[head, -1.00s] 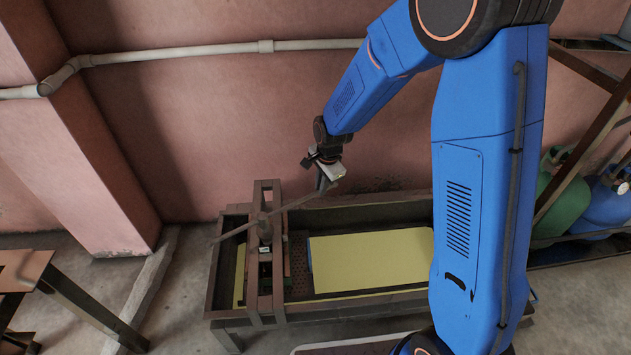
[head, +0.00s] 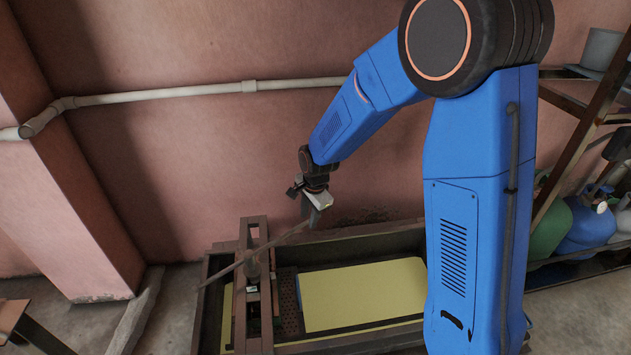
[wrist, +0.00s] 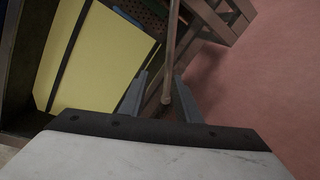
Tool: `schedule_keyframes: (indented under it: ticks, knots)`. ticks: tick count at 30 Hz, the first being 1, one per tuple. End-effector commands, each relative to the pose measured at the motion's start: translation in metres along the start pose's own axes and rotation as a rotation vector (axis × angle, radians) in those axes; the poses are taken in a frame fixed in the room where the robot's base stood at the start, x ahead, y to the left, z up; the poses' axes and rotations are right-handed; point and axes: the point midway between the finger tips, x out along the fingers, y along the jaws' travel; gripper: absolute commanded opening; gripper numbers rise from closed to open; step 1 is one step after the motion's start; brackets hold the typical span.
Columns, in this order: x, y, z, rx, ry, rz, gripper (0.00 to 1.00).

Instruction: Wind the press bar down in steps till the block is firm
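The press bar (head: 230,269) is a long thin rod lying slantwise across the top of a brown press frame (head: 244,310). Its far end also shows in the wrist view (wrist: 171,55). My gripper (head: 307,212) is at the bar's right end, pointing down. In the wrist view its two fingers (wrist: 160,76) stand apart with the bar's end between them, and a gap shows on either side. Whether a finger touches the bar is unclear. The block is not clearly visible; the press frame covers the space below the bar.
The press stands over a dark trough (head: 385,240) holding a yellow sheet (head: 362,292) and a perforated plate (head: 289,303). A pink wall with a white pipe (head: 200,93) is close behind. Green (head: 551,228) and blue (head: 587,229) cylinders stand at right.

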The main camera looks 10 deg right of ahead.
Motion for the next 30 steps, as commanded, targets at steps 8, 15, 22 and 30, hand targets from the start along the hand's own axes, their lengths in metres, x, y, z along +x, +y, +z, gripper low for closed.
schedule_keyframes:
  ticks: [8, 15, 22, 30]
  knots:
    - [-0.016, 0.0, 0.0, 0.0, 0.0, -0.001, 0.3]
    - [-0.029, 0.0, -0.001, 0.0, 0.0, -0.001, 0.3]
    - [-0.043, 0.0, -0.001, 0.0, 0.0, 0.0, 0.3]
    - [-0.058, 0.0, -0.001, 0.0, 0.0, 0.0, 0.3]
